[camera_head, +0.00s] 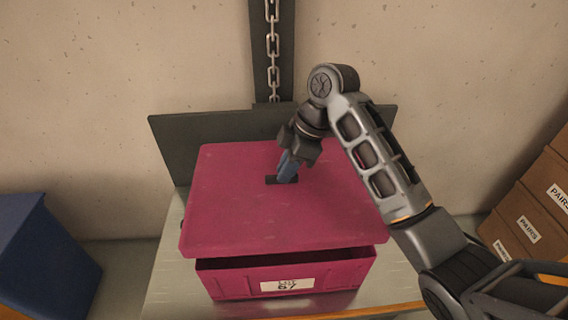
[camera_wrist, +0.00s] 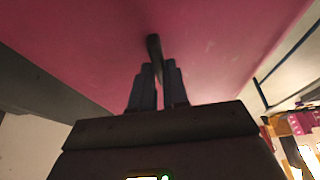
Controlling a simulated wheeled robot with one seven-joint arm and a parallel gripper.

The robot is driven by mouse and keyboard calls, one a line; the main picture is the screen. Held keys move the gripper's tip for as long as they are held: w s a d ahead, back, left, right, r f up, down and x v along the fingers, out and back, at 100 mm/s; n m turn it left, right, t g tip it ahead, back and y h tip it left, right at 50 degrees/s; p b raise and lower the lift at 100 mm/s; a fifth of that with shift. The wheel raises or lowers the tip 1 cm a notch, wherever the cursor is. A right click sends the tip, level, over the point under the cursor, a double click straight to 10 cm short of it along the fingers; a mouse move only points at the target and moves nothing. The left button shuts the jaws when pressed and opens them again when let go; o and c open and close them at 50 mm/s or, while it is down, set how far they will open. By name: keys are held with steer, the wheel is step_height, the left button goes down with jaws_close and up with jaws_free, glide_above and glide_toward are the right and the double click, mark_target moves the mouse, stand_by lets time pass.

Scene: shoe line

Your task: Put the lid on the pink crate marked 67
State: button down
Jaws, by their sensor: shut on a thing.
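The pink lid (camera_head: 270,215) lies over the pink crate (camera_head: 232,282), whose white label reads 67. A dark gap shows between the lid's front edge and the crate's front rim, so the lid is raised or tilted there; whether its back edge touches the crate is hidden. My gripper (camera_head: 287,177) is shut on the dark handle in the middle of the lid. In the wrist view my gripper's fingers (camera_wrist: 157,80) close around the handle (camera_wrist: 153,47), with the lid's pink top (camera_wrist: 90,45) filling most of the view.
The crate stands on a pale metal table (camera_head: 165,280) with a dark back panel (camera_head: 172,150) behind it. A chain (camera_head: 272,40) hangs on a post at the back. A blue bin (camera_head: 45,260) is at left and brown boxes (camera_head: 530,200) are at right.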

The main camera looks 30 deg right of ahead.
steer(key=shift+f+b, duration=2)
steer(key=shift+f, duration=0.35)
steer(key=shift+f+b, duration=0.75)
steer(key=shift+f, duration=1.05)
steer(key=shift+f+p, duration=0.4)
steer(key=shift+p, duration=0.05)
steer(key=c, duration=1.1)
jaws_free()
steer(key=shift+o, duration=0.7)
steer(key=o, duration=0.3)
